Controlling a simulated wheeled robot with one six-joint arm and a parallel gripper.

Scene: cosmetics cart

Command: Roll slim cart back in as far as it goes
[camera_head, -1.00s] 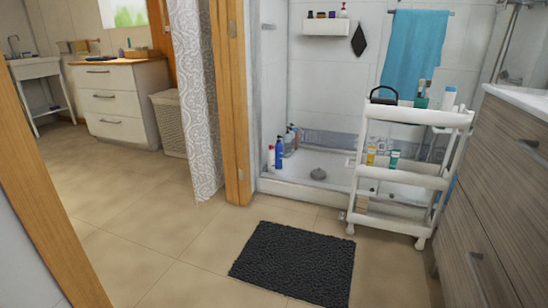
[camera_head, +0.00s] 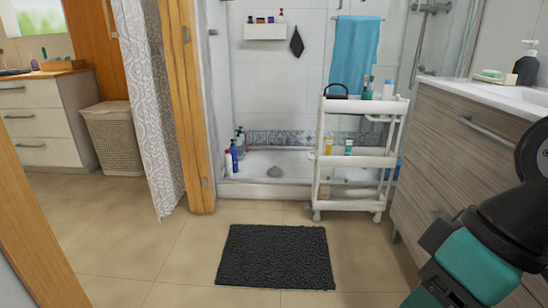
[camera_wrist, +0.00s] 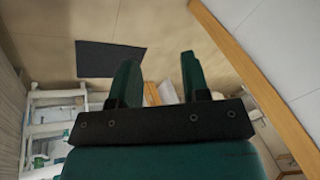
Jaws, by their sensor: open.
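The slim cart (camera_head: 358,161) is white with three shelves and small wheels. In the head view it stands right of centre, in front of the shower tray and beside the vanity. Bottles and a black-handled item are on its top shelf, and small tubes are on the middle shelf. In the wrist view the cart (camera_wrist: 60,128) shows at the left edge, apart from my gripper. My gripper (camera_wrist: 158,68) is open with its two green fingers apart and nothing between them. In the head view only part of my arm shows at the lower right; the fingertips are not visible there.
The wood-front vanity (camera_head: 455,130) stands right of the cart. A dark mat (camera_head: 276,256) lies on the floor in front of it. The shower tray (camera_head: 270,165) is behind. A wooden door frame (camera_head: 190,110) and patterned curtain (camera_head: 150,100) stand left. Tiled floor around the mat is clear.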

